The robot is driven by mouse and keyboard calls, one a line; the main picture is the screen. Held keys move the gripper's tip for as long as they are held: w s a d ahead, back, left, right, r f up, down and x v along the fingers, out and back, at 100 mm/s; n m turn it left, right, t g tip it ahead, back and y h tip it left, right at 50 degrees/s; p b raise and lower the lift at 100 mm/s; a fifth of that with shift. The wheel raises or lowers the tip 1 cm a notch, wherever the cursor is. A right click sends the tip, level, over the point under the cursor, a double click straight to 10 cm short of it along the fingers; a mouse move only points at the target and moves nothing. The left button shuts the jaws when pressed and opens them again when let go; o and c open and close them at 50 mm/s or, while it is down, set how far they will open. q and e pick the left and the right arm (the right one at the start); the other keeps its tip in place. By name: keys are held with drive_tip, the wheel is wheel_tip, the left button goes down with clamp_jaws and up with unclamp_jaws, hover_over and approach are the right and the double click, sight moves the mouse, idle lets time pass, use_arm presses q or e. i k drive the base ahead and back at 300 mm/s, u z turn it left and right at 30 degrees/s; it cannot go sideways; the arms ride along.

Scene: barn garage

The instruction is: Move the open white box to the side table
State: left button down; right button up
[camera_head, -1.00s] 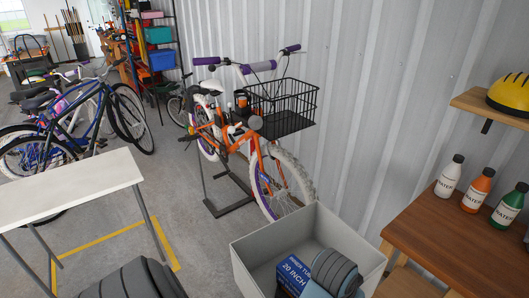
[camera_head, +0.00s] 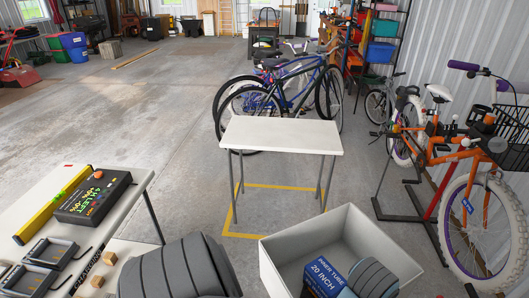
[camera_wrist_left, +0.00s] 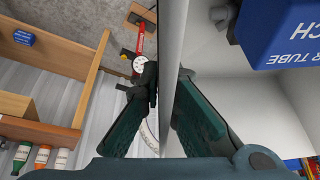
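The open white box (camera_head: 272,268) is at the bottom of the head view, right of centre, with a blue inner tube box (camera_head: 322,280) inside it. One of my grey arm links hides part of its inside. In the left wrist view, my left gripper (camera_wrist_left: 168,78) has one finger on each side of the box's wall (camera_wrist_left: 172,40) and is shut on it; the blue box (camera_wrist_left: 280,32) shows inside. My left gripper is outside the head view, and I do not make out my right gripper. A bare white side table (camera_head: 282,133) stands ahead.
A white workbench (camera_head: 135,190) at the left holds a black sign box (camera_head: 93,195), a yellow level (camera_head: 50,208) and small parts. Bicycles (camera_head: 285,88) stand behind the side table. An orange bicycle (camera_head: 450,160) stands at the right. Open floor (camera_head: 130,110) lies at the left.

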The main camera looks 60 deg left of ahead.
sight(283, 131)
drive_tip(key=u, duration=0.5)
drive_tip(key=i, duration=0.85)
drive_tip(key=u, duration=1.1)
drive_tip(key=i, duration=1.95)
drive_tip(key=u, duration=0.4)
drive_tip(key=i, duration=0.65)
drive_tip(key=u, duration=0.05)
